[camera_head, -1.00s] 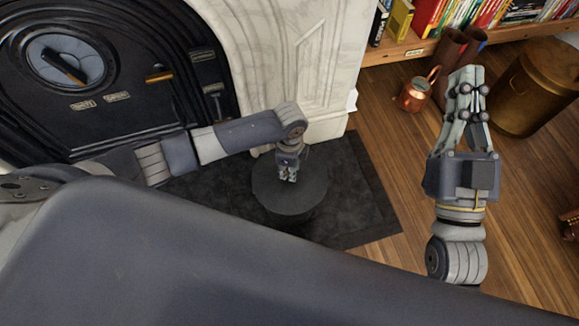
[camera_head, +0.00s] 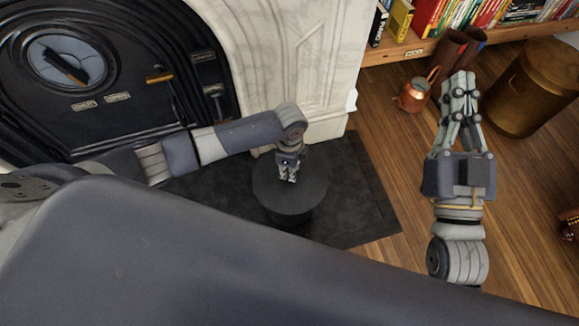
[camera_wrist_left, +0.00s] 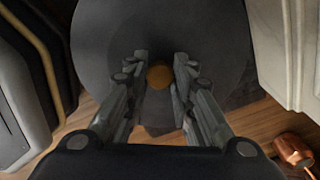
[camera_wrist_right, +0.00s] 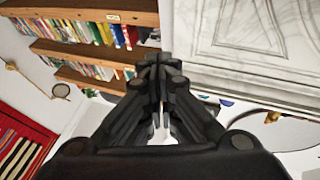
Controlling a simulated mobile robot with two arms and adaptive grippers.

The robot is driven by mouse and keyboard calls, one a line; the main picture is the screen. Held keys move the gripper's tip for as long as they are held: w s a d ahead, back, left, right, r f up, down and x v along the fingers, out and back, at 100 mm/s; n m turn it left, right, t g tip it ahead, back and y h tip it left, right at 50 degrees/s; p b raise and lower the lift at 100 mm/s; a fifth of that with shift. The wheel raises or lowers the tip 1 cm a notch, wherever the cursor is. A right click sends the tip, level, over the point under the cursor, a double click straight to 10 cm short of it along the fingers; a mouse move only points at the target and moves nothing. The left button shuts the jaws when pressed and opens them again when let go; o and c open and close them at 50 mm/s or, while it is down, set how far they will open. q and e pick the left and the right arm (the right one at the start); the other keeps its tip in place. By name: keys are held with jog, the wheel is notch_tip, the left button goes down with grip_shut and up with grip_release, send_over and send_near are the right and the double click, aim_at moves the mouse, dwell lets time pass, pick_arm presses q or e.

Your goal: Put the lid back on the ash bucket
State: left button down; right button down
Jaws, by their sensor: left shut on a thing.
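The dark round lid (camera_head: 310,190) is in the middle of the head view and fills much of the left wrist view (camera_wrist_left: 100,45). My left gripper (camera_head: 288,179) points down at its centre, with its fingers shut on the brass-coloured knob (camera_wrist_left: 159,77). The dark ash bucket (camera_head: 290,218) shows only as a sliver below the lid's near edge. The lid hides its rim, so I cannot tell whether the two touch. My right gripper (camera_head: 460,80) is raised at the right, empty, with its fingertips together in the right wrist view (camera_wrist_right: 159,62).
A copper jug (camera_head: 414,95), brown boots (camera_head: 450,50) and a large brass bin (camera_head: 532,88) stand at the right. Wooden floor (camera_head: 400,150) is open between.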

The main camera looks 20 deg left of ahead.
jog(key=shift+f, duration=0.1)
jog(key=shift+w+f, duration=0.15)
jog(key=shift+f, duration=0.1)
jog(key=shift+f+g+h, duration=0.3)
jog(key=shift+f+g, duration=0.05)
jog(key=shift+g, duration=0.05)
dwell(0.3)
pick_arm(q)
jog(key=c, duration=1.3)
grip_release()
jog(key=shift+o, duration=0.6)
jog(key=o, duration=0.4)
pick_arm(e)
jog(key=shift+w+r, duration=0.1)
jog(key=shift+r, duration=0.05)
